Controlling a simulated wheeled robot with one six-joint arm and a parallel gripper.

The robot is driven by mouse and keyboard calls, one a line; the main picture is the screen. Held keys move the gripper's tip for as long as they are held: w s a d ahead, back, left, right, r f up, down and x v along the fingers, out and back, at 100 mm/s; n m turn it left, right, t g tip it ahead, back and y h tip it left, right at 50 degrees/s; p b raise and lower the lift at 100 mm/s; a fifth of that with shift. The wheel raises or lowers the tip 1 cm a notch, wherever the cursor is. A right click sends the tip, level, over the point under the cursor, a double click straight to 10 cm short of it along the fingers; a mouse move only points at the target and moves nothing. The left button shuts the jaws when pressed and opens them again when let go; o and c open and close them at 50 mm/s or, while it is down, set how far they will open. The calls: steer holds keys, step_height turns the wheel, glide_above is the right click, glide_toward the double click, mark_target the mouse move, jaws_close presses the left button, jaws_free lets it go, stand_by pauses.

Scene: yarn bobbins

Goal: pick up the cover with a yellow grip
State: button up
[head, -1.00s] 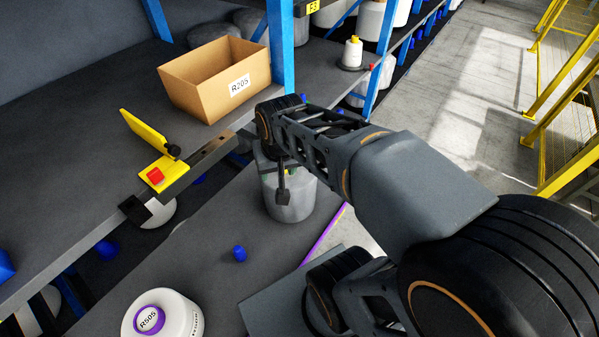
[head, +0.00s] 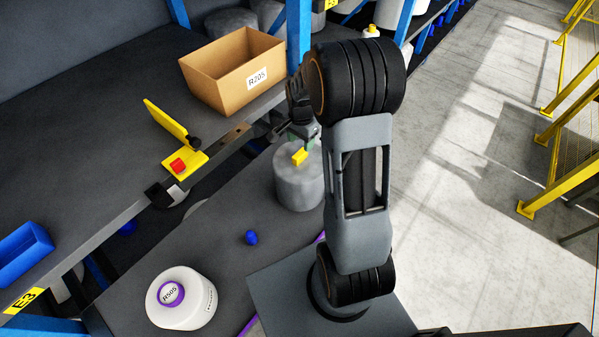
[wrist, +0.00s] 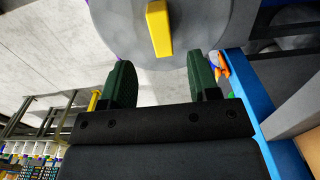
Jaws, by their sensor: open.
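The cover (head: 299,176) is a grey round lid on top of a grey cylindrical container, with a yellow grip (head: 300,157) standing up from it. In the wrist view the yellow grip (wrist: 158,28) sits at the top middle, on the grey lid face (wrist: 115,30). My gripper (wrist: 157,72) is open and empty, its two green fingers spread on either side of the grip's line, short of it. In the head view my gripper (head: 296,140) is just above and beside the grip, partly hidden by my arm.
A cardboard box marked R205 (head: 232,78) and a yellow bracket with a red button (head: 178,165) are on the shelf at left. A white bobbin marked R505 (head: 183,300) and a small blue piece (head: 251,237) lie on the lower surface.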

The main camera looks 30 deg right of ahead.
mark_target(300, 153)
steer(key=shift+a+f+p, duration=0.1)
steer(key=shift+f+p, duration=0.65)
steer(key=shift+f, duration=2.75)
jaws_close()
